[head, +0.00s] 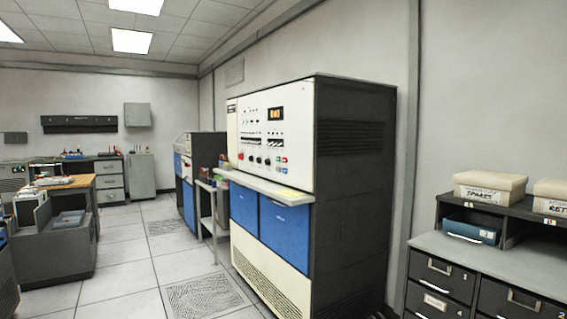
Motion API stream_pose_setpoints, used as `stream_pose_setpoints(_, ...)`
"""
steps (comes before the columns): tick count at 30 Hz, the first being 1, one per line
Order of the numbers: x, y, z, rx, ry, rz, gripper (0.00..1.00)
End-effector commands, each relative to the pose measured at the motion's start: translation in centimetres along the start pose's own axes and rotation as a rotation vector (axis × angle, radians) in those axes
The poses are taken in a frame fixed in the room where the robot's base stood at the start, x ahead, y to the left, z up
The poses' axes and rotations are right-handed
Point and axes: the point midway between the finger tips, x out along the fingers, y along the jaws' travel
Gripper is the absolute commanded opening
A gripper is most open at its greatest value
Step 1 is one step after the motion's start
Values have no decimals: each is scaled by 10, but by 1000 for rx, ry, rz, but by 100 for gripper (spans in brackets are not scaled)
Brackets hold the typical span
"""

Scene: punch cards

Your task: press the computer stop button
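The computer (355,180) is a tall cabinet with dark grey sides, standing against the right-hand wall in the head view. Its white front panel (300,130) carries rows of switches, knobs, a small lit orange display (275,114) and coloured buttons. A red button (284,159) and a green one sit near the panel's lower right. Their labels are too small to read, so I cannot tell which is the stop button. Below are a light shelf (262,187) and blue doors (285,223). My gripper is not in view.
A dark machine (205,160) and a small cart (212,215) stand beyond the computer. A desk (62,186) is at the left. The tiled floor (125,275) between is clear, with floor grilles.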

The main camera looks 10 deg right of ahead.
Motion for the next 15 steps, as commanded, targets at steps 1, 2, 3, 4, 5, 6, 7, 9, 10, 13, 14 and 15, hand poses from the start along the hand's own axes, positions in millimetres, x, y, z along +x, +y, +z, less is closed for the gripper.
stream_pose_setpoints(1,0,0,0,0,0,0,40)
stream_pose_setpoints(2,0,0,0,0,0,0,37)
stream_pose_setpoints(3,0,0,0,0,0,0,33)
stream_pose_setpoints(4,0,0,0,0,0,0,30)
stream_pose_setpoints(5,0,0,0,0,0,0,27)
stream_pose_setpoints(6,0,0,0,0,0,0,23)
stream_pose_setpoints(7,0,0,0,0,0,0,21)
stream_pose_setpoints(9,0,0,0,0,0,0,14)
stream_pose_setpoints(10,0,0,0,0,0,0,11)
stream_pose_setpoints(13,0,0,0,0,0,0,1)
stream_pose_setpoints(14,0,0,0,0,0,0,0)
stream_pose_setpoints(15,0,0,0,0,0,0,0)
